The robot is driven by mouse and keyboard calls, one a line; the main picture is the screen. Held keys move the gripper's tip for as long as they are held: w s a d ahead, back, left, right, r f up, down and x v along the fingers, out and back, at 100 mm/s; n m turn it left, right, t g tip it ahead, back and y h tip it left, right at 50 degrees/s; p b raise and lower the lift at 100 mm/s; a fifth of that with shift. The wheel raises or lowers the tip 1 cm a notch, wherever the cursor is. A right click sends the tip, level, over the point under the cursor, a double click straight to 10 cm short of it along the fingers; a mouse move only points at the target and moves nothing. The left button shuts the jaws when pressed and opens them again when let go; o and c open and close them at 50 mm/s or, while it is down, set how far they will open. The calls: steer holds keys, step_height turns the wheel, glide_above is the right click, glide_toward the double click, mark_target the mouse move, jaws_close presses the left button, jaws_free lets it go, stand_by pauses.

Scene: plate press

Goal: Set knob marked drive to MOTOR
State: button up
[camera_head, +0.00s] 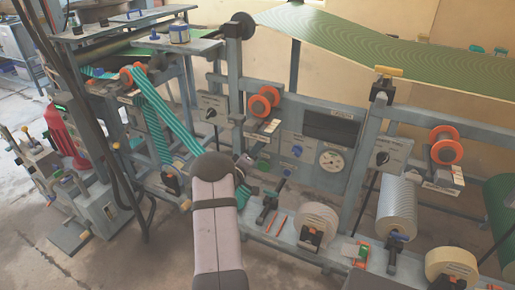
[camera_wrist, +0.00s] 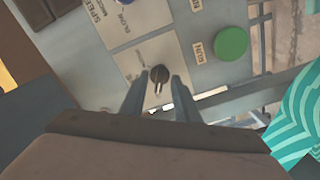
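A small black knob (camera_wrist: 159,74) sits on a light grey plate in the wrist view, with its light pointer toward the bottom of the picture. The lettering around it is too blurred to read, so I cannot tell which mark it points to or confirm that it is the drive knob. My gripper (camera_wrist: 160,82) is open, with one finger on each side of the knob and small gaps visible. In the head view my arm covers the area in front of the panel, and my gripper (camera_head: 243,164) is at its left part; the knob is hidden there.
A green button (camera_wrist: 231,43) by a RUN label is right of the knob. A blue button (camera_wrist: 150,2) shows at the top edge. A teal striped web (camera_wrist: 302,110) is at the right. In the head view, a round gauge (camera_head: 332,159) and orange spools (camera_head: 263,103) stand nearby.

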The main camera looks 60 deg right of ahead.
steer(key=shift+d, duration=0.2)
jaws_close()
stand_by(0.3)
steer(key=shift+w+f+m+b, duration=0.1)
steer(key=shift+m+b, duration=3.65)
steer(key=shift+m, duration=2.2)
steer(key=shift+w+m+b, duration=0.1)
steer(key=shift+m+b, duration=3.6)
steer(key=shift+m, duration=2.25)
